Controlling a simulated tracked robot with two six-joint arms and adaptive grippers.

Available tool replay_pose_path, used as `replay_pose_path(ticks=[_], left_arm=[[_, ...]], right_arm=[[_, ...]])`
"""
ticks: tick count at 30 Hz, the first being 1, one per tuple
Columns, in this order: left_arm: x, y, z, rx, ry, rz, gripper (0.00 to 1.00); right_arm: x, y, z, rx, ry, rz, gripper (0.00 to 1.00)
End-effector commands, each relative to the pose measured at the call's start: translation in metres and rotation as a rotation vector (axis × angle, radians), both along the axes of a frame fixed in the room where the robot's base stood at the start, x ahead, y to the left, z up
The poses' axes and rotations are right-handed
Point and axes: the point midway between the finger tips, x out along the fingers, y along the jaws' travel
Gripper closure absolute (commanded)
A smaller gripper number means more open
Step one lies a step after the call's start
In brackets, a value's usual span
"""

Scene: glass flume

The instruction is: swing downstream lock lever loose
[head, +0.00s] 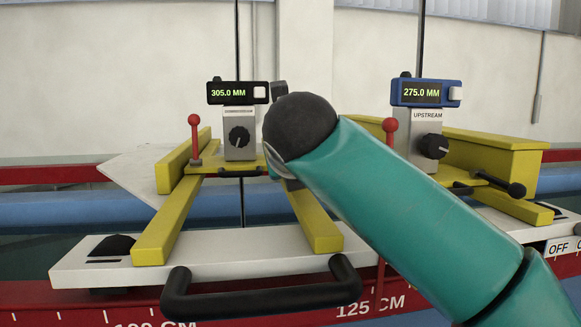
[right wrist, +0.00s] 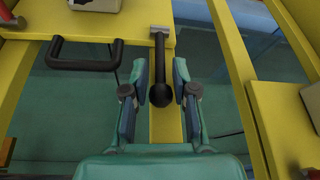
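The downstream carriage (head: 220,160) is the left yellow one in the head view, with a gauge reading 305.0 MM. My teal right arm hides its lock lever there. In the right wrist view the lock lever (right wrist: 160,62) shows as a metal stem at the yellow plate's edge with a black ball knob (right wrist: 161,95). My right gripper (right wrist: 160,78) is open, its two fingers either side of the lever, with a visible gap on each side. My left gripper is not in view.
A black loop handle (right wrist: 84,66) sits left of the lever. A red-knobbed lever (head: 195,135) stands on the carriage's left side. The upstream carriage (head: 490,155), gauge at 275.0 MM, is to the right. A large black handle (head: 262,298) fronts the white base (head: 100,270).

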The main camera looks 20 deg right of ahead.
Motion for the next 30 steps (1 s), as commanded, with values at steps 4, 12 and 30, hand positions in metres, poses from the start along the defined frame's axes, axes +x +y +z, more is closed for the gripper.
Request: replay_pose_path(ticks=[4, 12, 30], left_arm=[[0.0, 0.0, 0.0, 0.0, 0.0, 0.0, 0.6], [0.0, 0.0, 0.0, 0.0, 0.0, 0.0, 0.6], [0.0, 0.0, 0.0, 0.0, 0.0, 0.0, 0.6]], right_arm=[[0.0, 0.0, 0.0, 0.0, 0.0, 0.0, 1.0], [0.0, 0.0, 0.0, 0.0, 0.0, 0.0, 1.0], [0.001, -0.002, 0.011, 0.031, 0.1, -0.007, 1.0]])
